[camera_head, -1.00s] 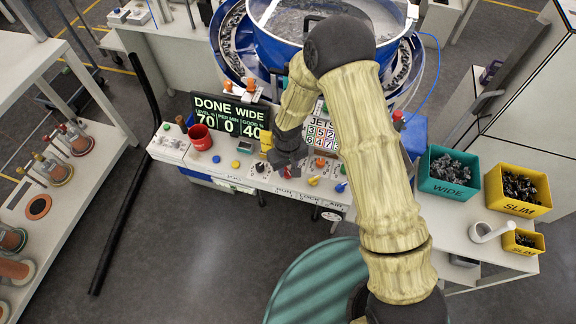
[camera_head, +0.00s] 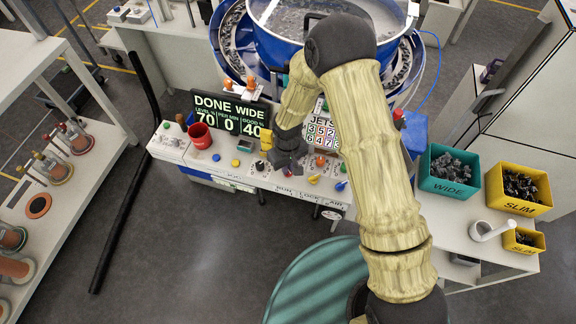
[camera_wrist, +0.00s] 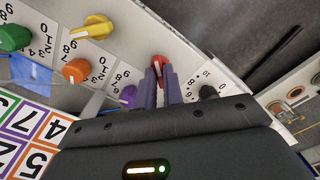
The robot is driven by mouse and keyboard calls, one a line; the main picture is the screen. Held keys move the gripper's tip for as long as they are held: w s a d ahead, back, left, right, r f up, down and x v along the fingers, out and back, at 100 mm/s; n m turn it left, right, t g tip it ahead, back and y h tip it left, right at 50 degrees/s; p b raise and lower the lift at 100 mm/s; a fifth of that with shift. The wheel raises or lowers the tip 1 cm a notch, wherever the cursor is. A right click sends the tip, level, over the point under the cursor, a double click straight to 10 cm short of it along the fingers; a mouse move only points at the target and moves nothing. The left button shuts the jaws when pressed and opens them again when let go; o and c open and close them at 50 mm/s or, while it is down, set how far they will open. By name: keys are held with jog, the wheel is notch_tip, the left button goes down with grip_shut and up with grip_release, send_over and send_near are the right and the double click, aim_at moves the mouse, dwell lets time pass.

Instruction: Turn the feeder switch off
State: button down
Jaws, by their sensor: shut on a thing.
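The control panel (camera_head: 250,177) runs along the front of the blue bowl machine, with the word RUN on its front edge below my gripper. In the wrist view my gripper (camera_wrist: 160,84) has its two fingers closed around a red switch handle (camera_wrist: 158,62), whose red top shows between the fingertips. In the head view my gripper (camera_head: 290,163) is down at the panel and hides most of this switch. I cannot read a label beside the red handle in the wrist view.
In the wrist view a purple knob (camera_wrist: 128,95) and a black knob (camera_wrist: 208,92) flank my fingers; orange (camera_wrist: 76,71) and yellow (camera_wrist: 92,28) knobs lie left. In the head view a red cup (camera_head: 200,136) and the display (camera_head: 232,115) stand left of my gripper.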

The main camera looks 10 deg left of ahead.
jog(key=n+b, duration=0.1)
jog(key=n, duration=1.2)
jog(key=shift+r, duration=0.1)
jog(key=shift+w+n+p, duration=0.1)
jog(key=shift+n+p, duration=0.3)
jog(key=shift+n, duration=1.8)
jog(key=shift+a, duration=0.1)
jog(key=c, duration=1.5)
grip_release()
